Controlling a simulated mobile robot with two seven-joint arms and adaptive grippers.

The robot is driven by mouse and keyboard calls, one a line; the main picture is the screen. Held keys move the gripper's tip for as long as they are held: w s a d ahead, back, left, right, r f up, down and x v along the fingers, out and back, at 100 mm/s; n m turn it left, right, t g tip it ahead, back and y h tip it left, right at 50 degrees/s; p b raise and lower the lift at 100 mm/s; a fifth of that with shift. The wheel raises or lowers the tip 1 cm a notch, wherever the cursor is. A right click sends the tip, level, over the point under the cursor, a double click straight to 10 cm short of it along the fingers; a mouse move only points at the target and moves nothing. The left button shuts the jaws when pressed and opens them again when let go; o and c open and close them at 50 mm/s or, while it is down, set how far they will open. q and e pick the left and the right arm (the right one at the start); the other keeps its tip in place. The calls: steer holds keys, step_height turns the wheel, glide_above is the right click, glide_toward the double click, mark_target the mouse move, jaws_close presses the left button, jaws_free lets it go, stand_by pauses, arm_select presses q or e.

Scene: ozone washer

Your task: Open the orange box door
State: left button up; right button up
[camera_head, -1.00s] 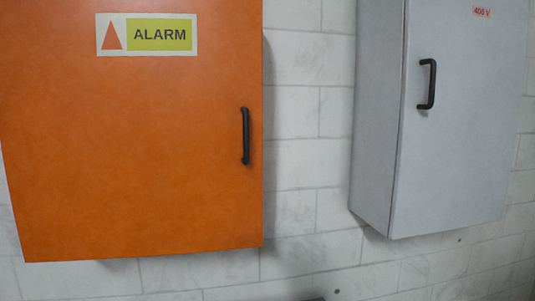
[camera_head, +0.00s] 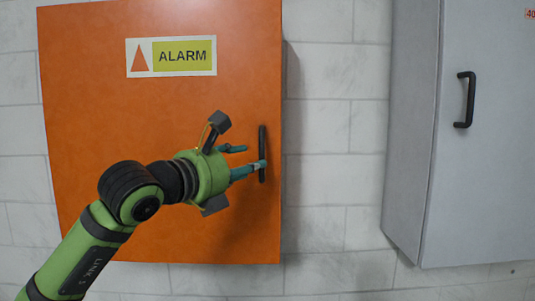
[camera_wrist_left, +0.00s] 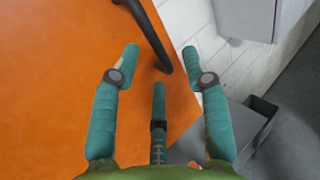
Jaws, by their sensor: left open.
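The orange box door (camera_head: 110,120) is shut and carries an ALARM label. Its black bar handle (camera_head: 262,140) stands upright near the door's right edge. My left gripper (camera_head: 254,157) is in front of the door at the handle's lower half. In the left wrist view the teal fingers of my left gripper (camera_wrist_left: 161,60) are spread apart. The handle (camera_wrist_left: 151,36) runs down between the two upper fingertips there, and a third finger is below its end. I cannot tell whether any finger touches the handle. My right gripper is not in view.
A grey cabinet (camera_head: 485,190) with its own black handle (camera_head: 466,100) hangs to the right. White tiled wall (camera_head: 330,170) separates the two boxes. In the left wrist view a grey box-like object (camera_wrist_left: 225,125) is low at the right, beside the dark floor.

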mark_target(257, 153)
arm_select(q)
steer(key=shift+t, duration=0.3)
steer(key=p+x, duration=0.1)
steer(key=x, duration=0.1)
steer(key=p+x, duration=0.1)
steer(key=r+p+x, duration=0.1)
steer(key=p+x, duration=0.1)
steer(key=shift+w+a+r, duration=0.1)
steer(key=shift+w, duration=0.35)
steer(key=shift+w+d+p, duration=0.3)
steer(key=shift+w, duration=0.15)
steer(key=shift+f, duration=0.2)
jaws_close()
